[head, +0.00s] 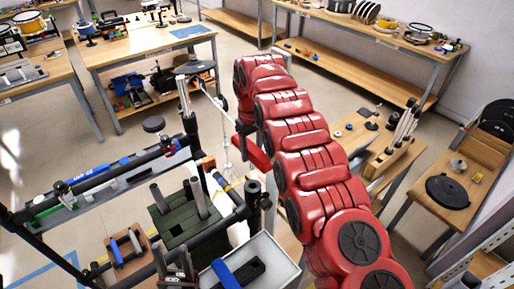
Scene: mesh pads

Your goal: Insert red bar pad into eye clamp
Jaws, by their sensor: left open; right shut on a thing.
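My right arm is red and arches up from the bottom right. Its dark gripper (246,138) hangs at the far end, left of the arm, and is shut on the red bar pad (259,158), a short red bar close to the arm. A dark clamp-like fitting (254,188) stands just below the bar, at the right end of the black tube frame; I cannot tell for sure that it is the eye clamp. The bar looks apart from it, but depth is unclear.
A dark green block (180,228) with grey posts stands inside the black tube frame (95,180). A white tray (283,262) with blue and black items is at the bottom. Wooden benches (150,44) stand behind, and a wooden table (458,190) at right.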

